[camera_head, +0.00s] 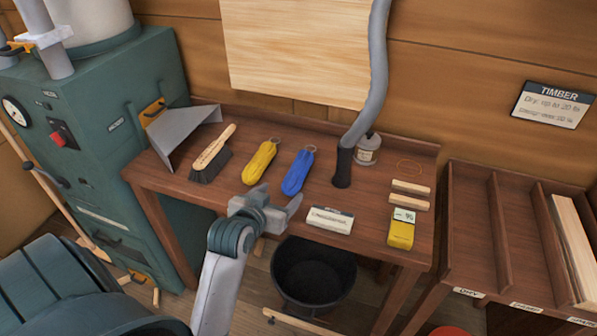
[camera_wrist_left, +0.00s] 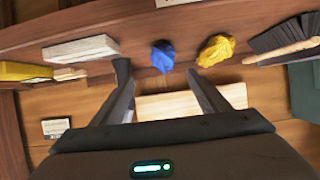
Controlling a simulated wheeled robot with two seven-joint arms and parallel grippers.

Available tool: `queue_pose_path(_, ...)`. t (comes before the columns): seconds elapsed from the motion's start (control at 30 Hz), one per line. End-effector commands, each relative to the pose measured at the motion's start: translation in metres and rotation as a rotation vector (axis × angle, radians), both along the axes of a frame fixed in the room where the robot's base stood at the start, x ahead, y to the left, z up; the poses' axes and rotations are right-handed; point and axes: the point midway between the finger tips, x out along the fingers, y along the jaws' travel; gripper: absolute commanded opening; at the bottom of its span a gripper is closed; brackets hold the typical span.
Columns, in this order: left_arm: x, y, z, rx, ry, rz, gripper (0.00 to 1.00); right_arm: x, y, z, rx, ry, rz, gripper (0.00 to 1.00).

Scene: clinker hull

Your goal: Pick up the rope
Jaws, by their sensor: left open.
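Two elongated bundles that look like coiled rope lie on the brown workbench (camera_head: 225,185): a yellow one (camera_head: 260,162) and a blue one (camera_head: 298,172), each with a small ring at its far end. In the left wrist view the blue bundle (camera_wrist_left: 162,57) is just beyond and between the fingertips, and the yellow bundle (camera_wrist_left: 216,50) is to its right. My left gripper (camera_head: 270,207) is open and empty by the bench's front edge, on the near side of the bundles and apart from them. Its spread fingers also show in the wrist view (camera_wrist_left: 160,80). My right gripper is not in view.
A brush (camera_head: 211,155) and grey angled metal piece (camera_head: 182,132) lie left of the bundles. A grey hose (camera_head: 370,80) stands to the right, near a jar (camera_head: 367,149), a white labelled block (camera_head: 329,220) and a yellow meter (camera_head: 401,231). A black bucket (camera_head: 312,275) is below.

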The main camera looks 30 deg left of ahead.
Motion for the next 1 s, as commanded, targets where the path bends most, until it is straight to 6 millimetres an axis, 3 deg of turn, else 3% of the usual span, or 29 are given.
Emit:
queue_pose_path(0.2,0.008,0.010,0.011,-0.001,-0.040,0.021,0.68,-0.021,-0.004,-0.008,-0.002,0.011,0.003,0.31)
queue_pose_path(0.67,0.012,0.011,0.010,-0.001,-0.040,0.021,0.68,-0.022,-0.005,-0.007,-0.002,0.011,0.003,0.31)
queue_pose_path(1.0,0.054,0.020,-0.007,-0.003,-0.040,0.020,0.68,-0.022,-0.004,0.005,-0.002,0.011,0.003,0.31)
